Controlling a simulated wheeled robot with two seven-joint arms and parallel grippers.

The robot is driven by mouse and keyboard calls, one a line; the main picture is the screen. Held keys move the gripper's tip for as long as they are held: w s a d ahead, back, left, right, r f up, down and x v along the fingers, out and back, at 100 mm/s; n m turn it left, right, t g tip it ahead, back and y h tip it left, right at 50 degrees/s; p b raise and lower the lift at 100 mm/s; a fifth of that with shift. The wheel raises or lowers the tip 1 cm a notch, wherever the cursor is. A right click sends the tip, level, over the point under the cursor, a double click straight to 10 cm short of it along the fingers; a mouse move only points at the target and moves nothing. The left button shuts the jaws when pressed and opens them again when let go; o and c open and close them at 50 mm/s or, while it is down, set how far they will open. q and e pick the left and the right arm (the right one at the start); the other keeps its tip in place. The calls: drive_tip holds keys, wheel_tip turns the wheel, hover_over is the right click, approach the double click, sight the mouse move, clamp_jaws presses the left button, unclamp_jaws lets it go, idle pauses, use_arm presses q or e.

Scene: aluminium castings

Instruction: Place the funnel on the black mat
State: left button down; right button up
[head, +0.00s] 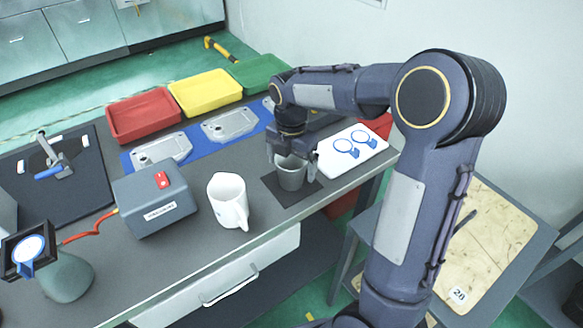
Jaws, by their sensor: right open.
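A grey, tapered, cup-like vessel (291,174), which appears to be the funnel, stands upright on the black mat (272,186) near the front right edge of the table. Its wider mouth faces up; I cannot see a spout. My right gripper (291,156) points down at the vessel's mouth, with its fingers apart on either side of the rim. I cannot tell whether the fingers touch it. My left gripper is not in view.
A white jug (229,201) stands left of the mat, beside a grey box (154,199). A white board (352,148) with blue rings lies to the right. Red (143,115), yellow (206,92) and green (262,74) trays line the back behind metal castings (229,124).

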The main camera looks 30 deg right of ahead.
wheel_tip(320, 180, up, 9)
drive_tip(key=s+a+f+m+t+y, duration=0.1)
drive_tip(key=s+a+m+t+y, duration=0.1)
drive_tip(key=s+m, duration=0.9)
drive_tip(key=s+a+f+m+t+y, duration=0.1)
drive_tip(key=s+a+m, duration=0.4)
drive_tip(key=s+m, duration=0.6)
drive_tip(key=f+m+t, duration=0.1)
drive_tip(key=m+t, duration=0.1)
drive_tip(key=m, duration=0.1)
drive_tip(key=shift+a+f+t+y+p, duration=0.2)
drive_tip(key=shift+f+t+y+p, duration=0.1)
drive_tip(key=shift+y+p, duration=0.1)
drive_tip(key=shift+s, duration=0.1)
drive_tip(key=shift+r+p, duration=0.55)
drive_tip(key=shift+r, duration=0.05)
